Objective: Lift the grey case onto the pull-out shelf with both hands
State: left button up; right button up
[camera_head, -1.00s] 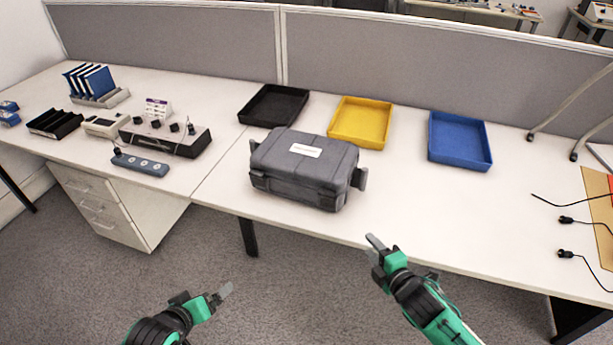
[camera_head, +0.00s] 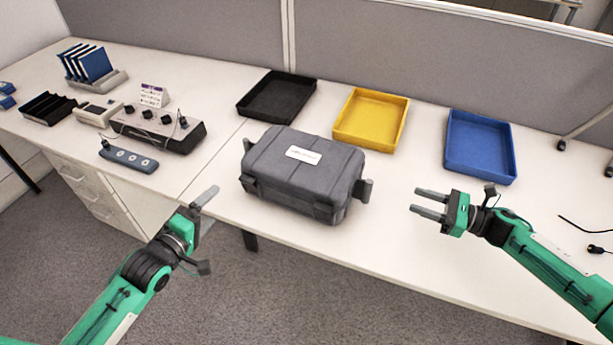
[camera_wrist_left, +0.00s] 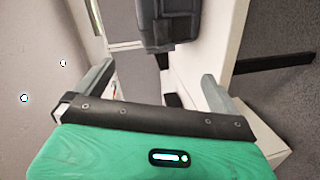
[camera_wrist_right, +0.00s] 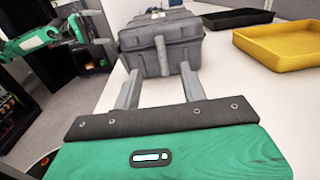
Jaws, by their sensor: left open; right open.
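The grey case (camera_head: 300,172) sits closed on the white table with a white label on its lid and a handle at each end. My left gripper (camera_head: 205,202) is open at the table's front edge, to the left of the case and apart from it. In the left wrist view the case (camera_wrist_left: 165,22) shows at the top, beyond the fingers. My right gripper (camera_head: 430,204) is open over the table, to the right of the case's right handle (camera_head: 363,190) and apart from it. The right wrist view shows the case (camera_wrist_right: 160,45) ahead of the open fingers. No pull-out shelf can be made out.
Black (camera_head: 277,97), yellow (camera_head: 370,119) and blue (camera_head: 480,146) trays stand behind the case. A drawer unit (camera_head: 95,195) stands under the table's left part.

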aim_at(240, 177)
pick_arm(q)
jog(key=x, duration=1.3)
jog(key=shift+w+d, duration=0.2)
jog(key=shift+w, duration=0.15)
pick_arm(e)
jog(key=x, duration=1.4)
